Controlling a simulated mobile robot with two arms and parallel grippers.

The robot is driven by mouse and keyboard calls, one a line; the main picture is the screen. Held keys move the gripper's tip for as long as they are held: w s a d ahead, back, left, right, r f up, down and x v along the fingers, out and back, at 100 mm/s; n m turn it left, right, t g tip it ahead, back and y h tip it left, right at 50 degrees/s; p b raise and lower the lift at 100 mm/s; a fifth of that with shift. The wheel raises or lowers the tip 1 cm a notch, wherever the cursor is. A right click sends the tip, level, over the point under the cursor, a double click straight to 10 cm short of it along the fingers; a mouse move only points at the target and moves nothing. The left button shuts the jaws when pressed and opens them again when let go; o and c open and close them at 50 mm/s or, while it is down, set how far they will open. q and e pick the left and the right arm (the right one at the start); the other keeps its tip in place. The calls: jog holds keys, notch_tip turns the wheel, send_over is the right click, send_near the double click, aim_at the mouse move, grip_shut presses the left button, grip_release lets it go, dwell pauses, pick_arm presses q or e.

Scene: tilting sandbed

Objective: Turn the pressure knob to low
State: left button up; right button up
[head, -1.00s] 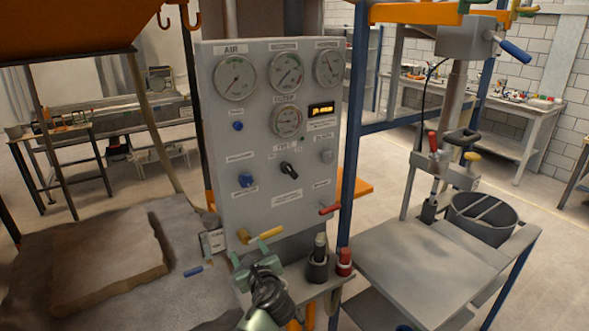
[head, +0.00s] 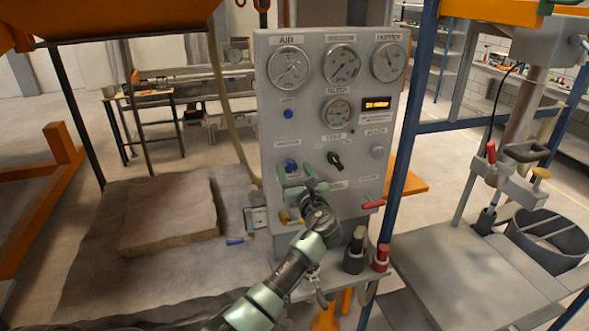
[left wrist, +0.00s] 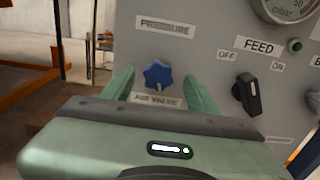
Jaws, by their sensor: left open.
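The blue pressure knob (head: 291,166) sits on the lower left of the grey control panel (head: 270,120). In the left wrist view the lobed blue knob (left wrist: 158,74) is under a "PRESSURE" label (left wrist: 166,27), with an "AIR VALVE" label (left wrist: 157,100) below it. My left gripper (head: 296,176) is in front of the panel at the knob. Its green fingers (left wrist: 160,88) are open, one on each side of the knob in the picture. I cannot tell whether they touch it. My right gripper is not in view.
A black FEED switch (head: 335,160) is right of the knob. Gauges fill the panel's top. A yellow-handled valve (head: 287,217) and a red lever (head: 373,204) are lower down. Black (head: 355,250) and red (head: 381,258) objects stand on the small shelf.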

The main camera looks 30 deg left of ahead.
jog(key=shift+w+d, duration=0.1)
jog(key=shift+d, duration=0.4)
